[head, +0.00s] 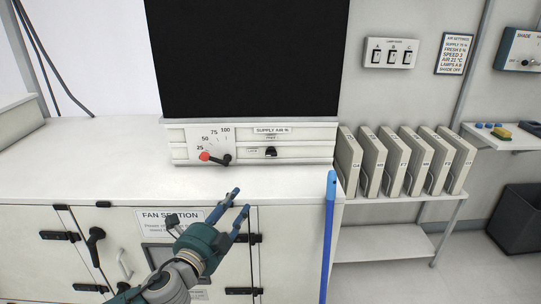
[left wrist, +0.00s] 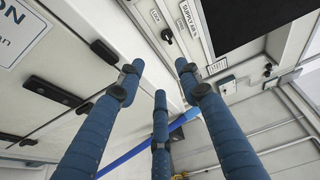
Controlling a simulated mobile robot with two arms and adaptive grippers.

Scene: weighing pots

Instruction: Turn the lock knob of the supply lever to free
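The supply air panel (head: 300,155) stands at the back of the white bench top. Its black lock knob (head: 270,152) sits right of the LOCK label and also shows in the left wrist view (left wrist: 167,36); which mark it points to is too small to tell. The supply lever (head: 216,158) has a red end pointing left, near 25 on the scale. My left gripper (head: 241,199) is in front of and below the panel, apart from the knob. In the left wrist view its blue fingers (left wrist: 159,63) are spread and hold nothing. My right gripper is not in view.
The white bench top (head: 100,160) is clear. A tall blue bar (head: 328,235) stands at its right front corner.

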